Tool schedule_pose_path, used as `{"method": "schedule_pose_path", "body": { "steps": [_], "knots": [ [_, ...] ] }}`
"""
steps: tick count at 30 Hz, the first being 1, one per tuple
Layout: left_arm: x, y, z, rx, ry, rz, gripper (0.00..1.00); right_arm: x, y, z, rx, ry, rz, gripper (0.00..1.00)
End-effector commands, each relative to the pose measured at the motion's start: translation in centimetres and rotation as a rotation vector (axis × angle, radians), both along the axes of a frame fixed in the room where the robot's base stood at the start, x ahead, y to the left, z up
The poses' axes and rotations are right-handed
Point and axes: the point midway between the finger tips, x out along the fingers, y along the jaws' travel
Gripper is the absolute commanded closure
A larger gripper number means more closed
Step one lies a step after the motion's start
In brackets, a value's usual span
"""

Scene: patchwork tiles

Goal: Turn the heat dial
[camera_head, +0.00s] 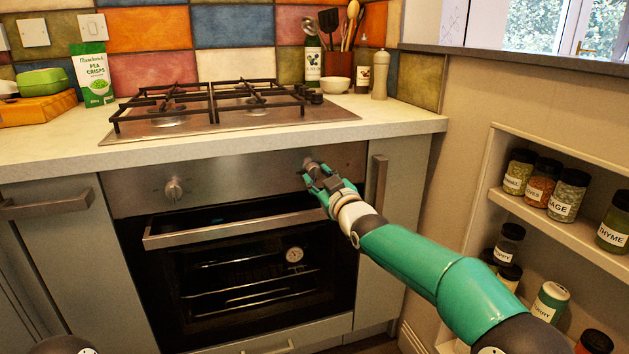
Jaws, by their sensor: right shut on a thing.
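The oven's steel control panel (235,178) sits under the worktop. A left dial (174,189) shows clearly on it, with nothing touching it. My right gripper (314,170) is at the right end of the panel, shut on the right dial (309,163). The gripper hides most of that dial, so its pointer and marks cannot be read. I cannot tell from the panel which dial is for heat. My left gripper is not in view.
The oven door handle (235,228) runs just below my right gripper. A gas hob (225,118) lies on the worktop (410,122) above. Spice jars stand on a wall shelf (545,225) to the right, beyond my right arm.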

Motion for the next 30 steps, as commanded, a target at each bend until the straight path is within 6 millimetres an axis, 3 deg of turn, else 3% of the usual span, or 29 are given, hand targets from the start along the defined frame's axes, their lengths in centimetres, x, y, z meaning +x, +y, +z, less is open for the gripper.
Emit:
{"method": "schedule_pose_path", "body": {
  "steps": [1,12,28,29,30],
  "knots": [
    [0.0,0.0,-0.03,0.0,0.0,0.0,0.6,-0.05,-0.04,0.73,-0.027,-0.026,-0.001,0.98],
    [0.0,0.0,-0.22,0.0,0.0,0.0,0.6,-0.11,0.12,0.93,-0.192,-0.083,0.001,0.98],
    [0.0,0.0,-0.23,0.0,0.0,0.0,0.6,-0.2,0.33,0.98,-0.218,-0.092,0.004,0.98],
    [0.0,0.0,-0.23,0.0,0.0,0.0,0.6,-0.2,0.34,0.97,-0.218,-0.092,0.004,0.6],
    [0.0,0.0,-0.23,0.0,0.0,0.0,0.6,-0.21,0.35,0.95,-0.218,-0.091,0.004,0.53]
  ]
}}
